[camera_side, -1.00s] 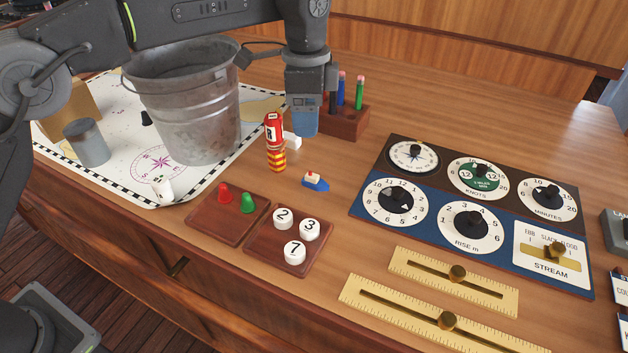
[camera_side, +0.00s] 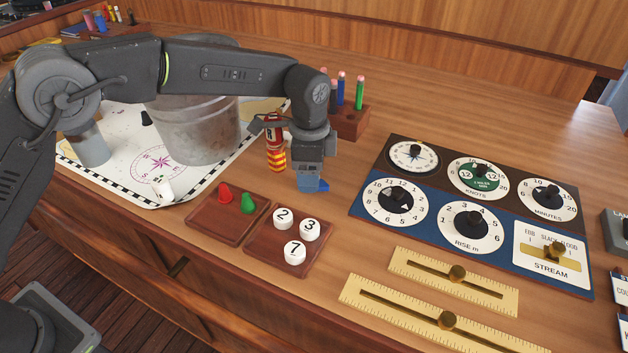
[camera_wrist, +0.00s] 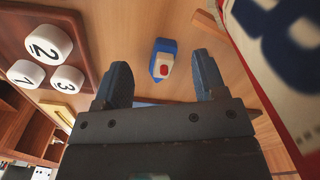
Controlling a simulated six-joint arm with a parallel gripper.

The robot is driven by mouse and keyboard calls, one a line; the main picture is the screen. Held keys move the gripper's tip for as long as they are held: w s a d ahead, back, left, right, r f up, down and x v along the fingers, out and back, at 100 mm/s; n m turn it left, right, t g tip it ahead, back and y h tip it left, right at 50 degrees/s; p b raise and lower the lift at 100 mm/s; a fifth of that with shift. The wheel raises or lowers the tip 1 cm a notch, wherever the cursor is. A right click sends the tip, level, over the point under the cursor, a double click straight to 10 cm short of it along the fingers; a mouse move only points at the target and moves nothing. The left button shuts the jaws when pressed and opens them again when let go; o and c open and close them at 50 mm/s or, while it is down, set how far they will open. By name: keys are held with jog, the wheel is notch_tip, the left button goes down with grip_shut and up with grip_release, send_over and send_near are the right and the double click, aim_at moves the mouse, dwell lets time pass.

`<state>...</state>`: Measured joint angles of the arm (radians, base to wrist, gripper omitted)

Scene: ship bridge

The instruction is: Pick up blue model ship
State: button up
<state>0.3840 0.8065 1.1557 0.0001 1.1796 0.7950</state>
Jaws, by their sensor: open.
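The blue model ship (camera_wrist: 164,60) has a white deck and a red top. In the wrist view it lies on the wooden table, ahead of and between the two fingers of my gripper (camera_wrist: 160,82), which is open and empty. In the side view my gripper (camera_side: 312,186) is low over the ship, and only the ship's blue tip (camera_side: 324,186) shows at its right. The rest of the ship is hidden there by the gripper.
A red-and-yellow striped cylinder (camera_side: 275,157) stands close at the left of my gripper. A wooden tray (camera_side: 268,253) with numbered white pieces lies in front. A dial panel (camera_side: 357,207) is to the right. A metal bucket (camera_side: 200,130) stands behind left.

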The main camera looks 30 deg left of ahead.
jog(key=shift+f, duration=0.65)
jog(key=shift+c, duration=0.5)
jog(key=c, duration=1)
